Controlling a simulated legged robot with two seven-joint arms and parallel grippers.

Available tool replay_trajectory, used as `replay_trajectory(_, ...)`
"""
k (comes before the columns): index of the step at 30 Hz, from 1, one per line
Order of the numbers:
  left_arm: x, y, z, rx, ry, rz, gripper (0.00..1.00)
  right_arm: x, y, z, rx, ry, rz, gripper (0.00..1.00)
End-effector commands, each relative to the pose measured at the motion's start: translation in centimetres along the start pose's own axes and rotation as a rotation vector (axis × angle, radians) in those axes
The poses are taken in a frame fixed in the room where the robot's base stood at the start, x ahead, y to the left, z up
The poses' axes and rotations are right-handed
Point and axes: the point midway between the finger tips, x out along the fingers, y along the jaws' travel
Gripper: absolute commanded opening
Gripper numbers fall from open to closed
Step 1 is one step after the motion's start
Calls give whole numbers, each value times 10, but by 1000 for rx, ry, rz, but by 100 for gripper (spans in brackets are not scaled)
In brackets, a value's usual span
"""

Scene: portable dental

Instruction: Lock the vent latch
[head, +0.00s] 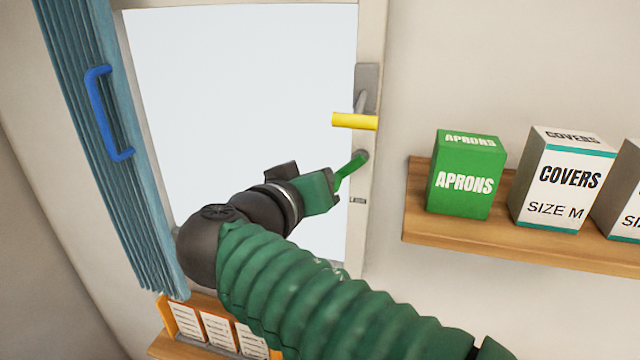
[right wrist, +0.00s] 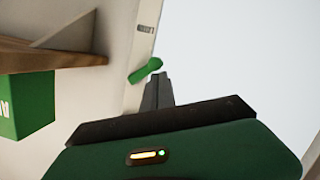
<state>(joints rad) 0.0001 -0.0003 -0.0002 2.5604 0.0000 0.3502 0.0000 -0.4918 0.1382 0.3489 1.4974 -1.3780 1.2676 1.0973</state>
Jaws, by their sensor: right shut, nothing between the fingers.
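The green vent latch (head: 351,169) is on the right side of the window frame, below a yellow lever handle (head: 355,121). It slants from its round pivot at upper right down to the left. My right gripper (head: 336,190) is just below the latch's lower left end. In the right wrist view its fingers (right wrist: 157,88) are shut and empty, close to the green latch (right wrist: 145,71). I cannot tell whether they touch it. My left gripper is not in view.
A small marking (head: 358,200) is on the frame below the latch. A wooden shelf (head: 480,238) at right holds a green aprons box (head: 465,175) and white covers boxes (head: 562,180). A blue curtain (head: 110,150) with a blue handle (head: 100,115) hangs at left.

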Motion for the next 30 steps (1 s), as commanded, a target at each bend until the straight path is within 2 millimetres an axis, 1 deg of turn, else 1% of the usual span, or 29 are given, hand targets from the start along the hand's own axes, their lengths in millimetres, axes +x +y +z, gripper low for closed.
replay_trajectory(1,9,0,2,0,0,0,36,2,-4,7,-40,-1,11,0)
replay_trajectory(3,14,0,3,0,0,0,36,4,-3,10,-103,-2,28,0)
replay_trajectory(12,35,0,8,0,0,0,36,6,-1,22,-371,-1,105,0)
replay_trajectory(19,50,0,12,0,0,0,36,7,1,28,-534,0,151,0)
replay_trajectory(21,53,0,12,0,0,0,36,8,2,30,-558,0,157,0)
replay_trajectory(30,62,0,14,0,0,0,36,9,6,32,-553,0,156,0)
